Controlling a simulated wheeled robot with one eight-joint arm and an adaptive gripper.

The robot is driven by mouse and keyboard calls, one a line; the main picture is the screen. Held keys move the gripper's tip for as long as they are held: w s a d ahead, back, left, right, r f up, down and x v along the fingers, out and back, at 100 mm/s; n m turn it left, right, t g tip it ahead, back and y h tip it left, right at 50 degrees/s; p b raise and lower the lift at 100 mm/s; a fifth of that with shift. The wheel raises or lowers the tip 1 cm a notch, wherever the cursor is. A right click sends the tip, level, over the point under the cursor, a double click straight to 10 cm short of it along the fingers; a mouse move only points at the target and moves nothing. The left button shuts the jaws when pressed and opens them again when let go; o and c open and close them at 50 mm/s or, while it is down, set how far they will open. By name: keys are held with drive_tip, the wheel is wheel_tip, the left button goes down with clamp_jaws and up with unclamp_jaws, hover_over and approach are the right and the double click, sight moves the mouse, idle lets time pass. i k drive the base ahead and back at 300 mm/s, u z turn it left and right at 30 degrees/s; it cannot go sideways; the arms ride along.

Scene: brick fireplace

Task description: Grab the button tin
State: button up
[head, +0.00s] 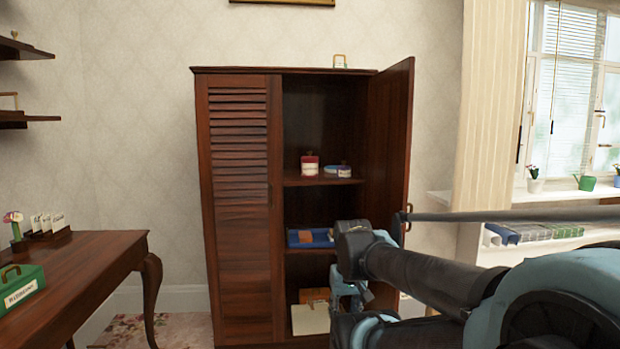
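A tall dark wooden cabinet (238,220) stands against the wall with its right door (391,150) open. On its upper open shelf are a red jar with a pale band and lid (310,166) and a low, round blue-and-white tin (339,171) to the right of it. Neither has a label that I can read, so I cannot tell for certain which is the button tin. My arm reaches in from the right, below that shelf and in front of the lower part of the cabinet. The fingers of my gripper do not show.
A blue tray (305,238) sits on the middle shelf, partly behind my arm. Boxes (310,318) lie lower down. A wooden desk (95,275) with a green box (22,288) stands at left. The window sill (560,196) at right holds pots.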

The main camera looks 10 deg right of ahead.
sight(309, 168)
drive_tip(key=k, duration=0.85)
drive_tip(key=u, duration=1.45)
drive_tip(key=i, duration=1.8)
drive_tip(key=z, duration=2.15)
drive_tip(key=i, duration=0.25)
